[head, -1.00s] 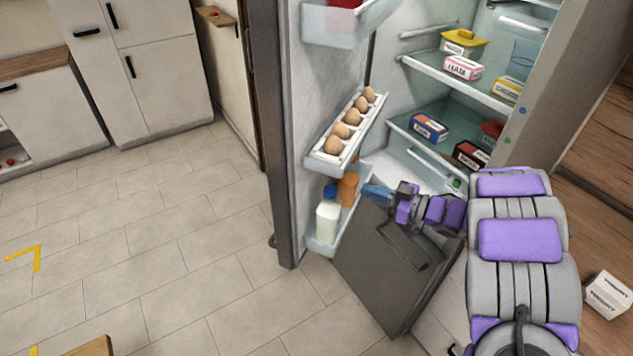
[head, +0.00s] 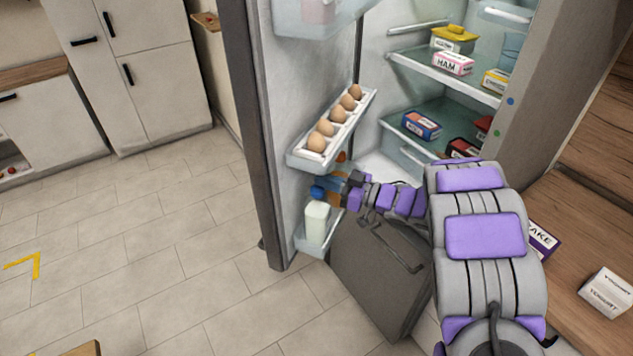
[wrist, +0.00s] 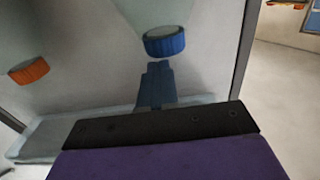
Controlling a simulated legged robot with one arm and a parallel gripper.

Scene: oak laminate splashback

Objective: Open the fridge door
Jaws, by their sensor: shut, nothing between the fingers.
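The fridge door (head: 290,90) stands wide open on the left, its inner side with shelves facing me. Its door racks hold an egg tray (head: 332,128) and a white bottle with a blue cap (head: 316,222). My gripper (head: 326,188) is shut and empty, at the door's lower rack beside the bottle. In the wrist view the closed fingers (wrist: 157,86) point at the door's inner panel, just below the blue cap (wrist: 165,42). An orange cap (wrist: 29,71) is to their left. I cannot tell whether the fingers touch the door.
The fridge interior holds a ham box (head: 453,62), a blue box (head: 421,125) and other packs. A yogurt box (head: 606,290) lies on the wood at right.

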